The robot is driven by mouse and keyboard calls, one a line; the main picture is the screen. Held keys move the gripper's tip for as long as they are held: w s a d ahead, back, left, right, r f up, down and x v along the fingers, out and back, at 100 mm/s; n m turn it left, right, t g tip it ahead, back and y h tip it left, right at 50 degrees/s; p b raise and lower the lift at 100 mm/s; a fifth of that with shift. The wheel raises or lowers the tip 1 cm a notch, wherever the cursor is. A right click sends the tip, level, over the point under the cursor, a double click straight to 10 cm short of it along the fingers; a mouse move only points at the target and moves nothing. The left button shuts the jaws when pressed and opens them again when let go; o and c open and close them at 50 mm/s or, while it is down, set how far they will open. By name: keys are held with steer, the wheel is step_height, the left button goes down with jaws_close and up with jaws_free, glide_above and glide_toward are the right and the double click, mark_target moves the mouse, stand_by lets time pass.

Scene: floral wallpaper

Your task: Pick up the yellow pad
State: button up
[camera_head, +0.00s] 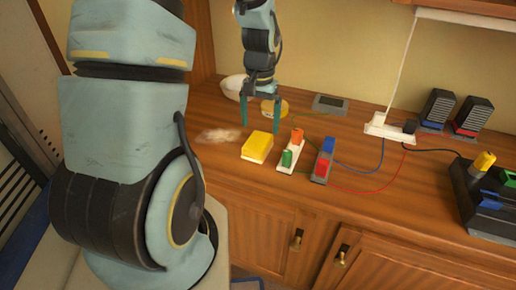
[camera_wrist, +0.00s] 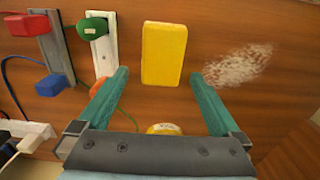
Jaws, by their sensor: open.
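The yellow pad (camera_head: 257,147) is a flat rectangular block lying on the wooden counter, near its front edge. It also shows in the wrist view (camera_wrist: 163,53), at the top middle, beyond the fingertips and roughly between their lines. My gripper (camera_head: 261,115) points down over the counter, behind the pad in the head view. Its two teal fingers (camera_wrist: 164,76) are spread apart with nothing between them. The pad appears untouched. The exact height of the fingertips above the counter is hard to tell.
A white base with orange and green pieces (camera_head: 291,152) stands just right of the pad; a grey base with blue and red pieces (camera_head: 323,161) is beyond it. A pale patch (camera_head: 220,135) lies left. A round yellow item (camera_head: 275,107) and white bowl (camera_head: 235,86) are behind.

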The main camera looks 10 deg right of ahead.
mark_target(259, 139)
steer(key=shift+w+f+p, duration=0.15)
steer(key=shift+f+p, duration=0.2)
steer(key=shift+f, duration=1.5)
steer(key=shift+w+f+p, duration=0.15)
steer(key=shift+f+p, duration=0.15)
steer(key=shift+f, duration=1.5)
steer(key=shift+c, duration=0.2)
steer(key=c, duration=1.3)
steer(key=shift+r+b, duration=0.55)
steer(key=shift+r, duration=4.45)
steer(key=shift+c, duration=0.2)
